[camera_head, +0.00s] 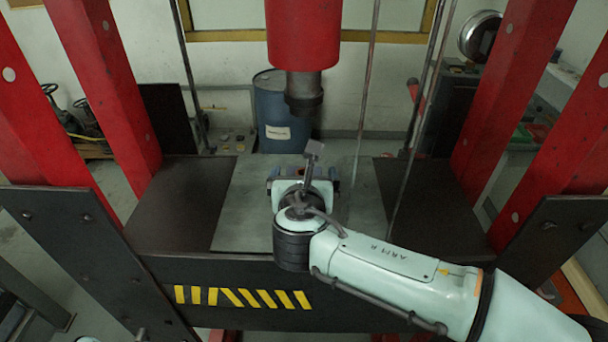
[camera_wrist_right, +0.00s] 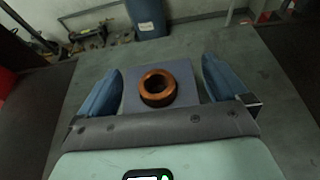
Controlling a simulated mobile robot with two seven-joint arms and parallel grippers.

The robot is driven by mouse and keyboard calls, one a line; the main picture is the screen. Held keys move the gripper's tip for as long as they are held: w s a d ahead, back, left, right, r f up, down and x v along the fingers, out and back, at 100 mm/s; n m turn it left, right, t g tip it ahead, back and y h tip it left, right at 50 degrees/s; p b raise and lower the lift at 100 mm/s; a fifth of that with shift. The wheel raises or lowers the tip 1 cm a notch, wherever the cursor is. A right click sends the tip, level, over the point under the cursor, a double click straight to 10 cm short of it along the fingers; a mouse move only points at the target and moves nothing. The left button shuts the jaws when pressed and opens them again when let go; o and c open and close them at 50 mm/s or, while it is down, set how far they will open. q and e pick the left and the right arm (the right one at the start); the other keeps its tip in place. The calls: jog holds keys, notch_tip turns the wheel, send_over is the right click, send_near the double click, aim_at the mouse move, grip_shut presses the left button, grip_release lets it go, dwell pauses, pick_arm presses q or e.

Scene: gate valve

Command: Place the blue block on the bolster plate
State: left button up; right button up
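The blue block (camera_wrist_right: 131,100) looks blue-grey and square in the right wrist view, with a copper-coloured ring (camera_wrist_right: 158,87) on top of it. It lies between the two blue fingers of my right gripper (camera_wrist_right: 161,82), which are spread wide, with narrow gaps at its sides. In the head view my right gripper (camera_head: 303,175) is over the grey bolster plate (camera_head: 245,215), which also shows in the wrist view (camera_wrist_right: 270,75). The gripper and wrist mostly hide the block there. Whether the block touches the plate is hard to tell. My left gripper is not in view.
A red press ram (camera_head: 302,35) with a dark tip (camera_head: 304,95) hangs above and behind my right gripper. Red uprights (camera_head: 105,80) and (camera_head: 515,90) flank the plate. A blue drum (camera_head: 285,110) stands behind. The plate left of my gripper is clear.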

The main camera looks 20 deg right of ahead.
jog(key=shift+r, duration=0.1)
jog(key=shift+s+r, duration=0.15)
jog(key=shift+s, duration=0.05)
jog(key=v, duration=1.1)
jog(key=shift+s+a, duration=0.15)
jog(key=shift+s, duration=0.15)
